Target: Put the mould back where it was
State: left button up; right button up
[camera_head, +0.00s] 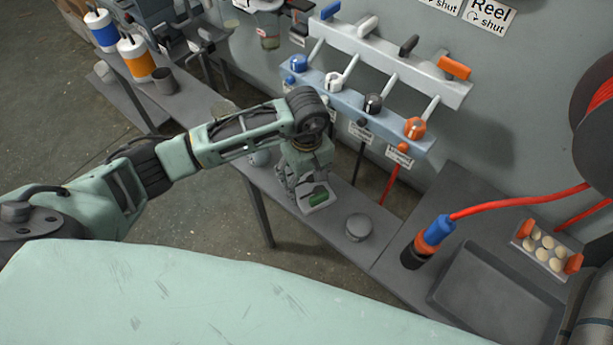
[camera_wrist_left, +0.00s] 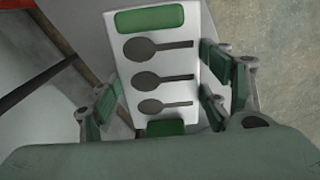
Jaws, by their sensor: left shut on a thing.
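The mould (camera_wrist_left: 165,65) is a white block with spoon-shaped dark recesses and a green pad at each end; it fills the middle of the left wrist view. In the head view its green and pale end (camera_head: 317,198) shows below my left gripper (camera_head: 303,188). My left gripper is shut on the mould, with fingers along both long sides. The mould is over the narrow grey bench (camera_head: 340,236); I cannot tell whether it touches the bench. My arm and hand hide most of it in the head view. My right gripper is not in view.
A round grey lid or tin (camera_head: 358,228) stands on the bench just right of the mould. Further right are a black, orange and blue cylinder (camera_head: 428,242), a dark tray (camera_head: 490,300) and an orange-ended holder (camera_head: 541,246). A lever rack (camera_head: 360,105) is behind.

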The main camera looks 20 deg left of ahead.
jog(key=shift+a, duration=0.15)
pick_arm(q)
jog(key=o, duration=1.6)
jog(key=shift+f, duration=0.15)
jog(key=o, duration=0.4)
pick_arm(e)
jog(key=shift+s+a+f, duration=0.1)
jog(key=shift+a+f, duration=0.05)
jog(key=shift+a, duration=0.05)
pick_arm(q)
jog(key=shift+o, duration=0.2)
